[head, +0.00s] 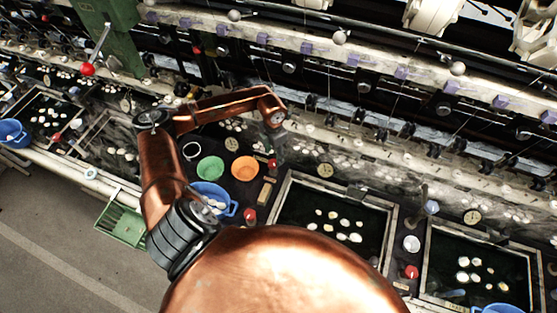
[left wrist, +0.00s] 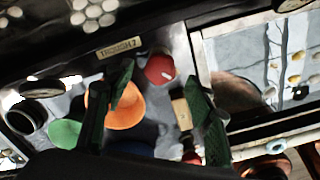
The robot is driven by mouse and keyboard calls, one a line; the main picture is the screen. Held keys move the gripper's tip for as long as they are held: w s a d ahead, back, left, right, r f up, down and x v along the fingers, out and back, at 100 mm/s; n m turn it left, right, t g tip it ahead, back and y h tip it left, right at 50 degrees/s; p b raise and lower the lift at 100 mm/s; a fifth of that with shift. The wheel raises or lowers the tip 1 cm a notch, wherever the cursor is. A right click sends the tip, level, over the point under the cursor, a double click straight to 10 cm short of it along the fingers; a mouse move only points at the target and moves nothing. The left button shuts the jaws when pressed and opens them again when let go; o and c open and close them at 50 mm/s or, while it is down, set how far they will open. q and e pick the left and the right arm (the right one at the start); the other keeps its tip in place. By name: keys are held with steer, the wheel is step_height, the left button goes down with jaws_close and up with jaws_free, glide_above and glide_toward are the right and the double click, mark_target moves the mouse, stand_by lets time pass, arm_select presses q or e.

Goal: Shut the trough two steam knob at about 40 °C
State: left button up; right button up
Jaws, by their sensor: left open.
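A red knob (left wrist: 160,68) with a white mark shows in the left wrist view, beside a plate reading TROUGH 2 (left wrist: 119,48). It also shows in the head view (head: 271,164), by the orange bowl. My left gripper (left wrist: 162,82) is open, its two dark green fingers on either side of the knob in the picture; I cannot tell whether they touch it. In the head view my left gripper (head: 274,135) hangs just above the knob, largely blending into the background. Dial gauges stand near the basins (head: 325,170) (head: 232,144); their readings are too small. My right gripper is out of view.
An orange bowl (head: 245,168), a green bowl (head: 210,168) and a blue basin (head: 226,207) stand close to the knob. A second red knob (head: 249,216) is nearer. A water trough (head: 284,205) with cocoons lies right. Machine rails run behind.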

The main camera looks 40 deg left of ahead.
mark_target(274, 161)
arm_select(q)
steer(key=shift+w+f, duration=0.1)
steer(key=shift+f, duration=1.95)
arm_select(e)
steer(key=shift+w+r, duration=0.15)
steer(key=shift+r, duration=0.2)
arm_select(q)
steer(key=shift+c, duration=0.4)
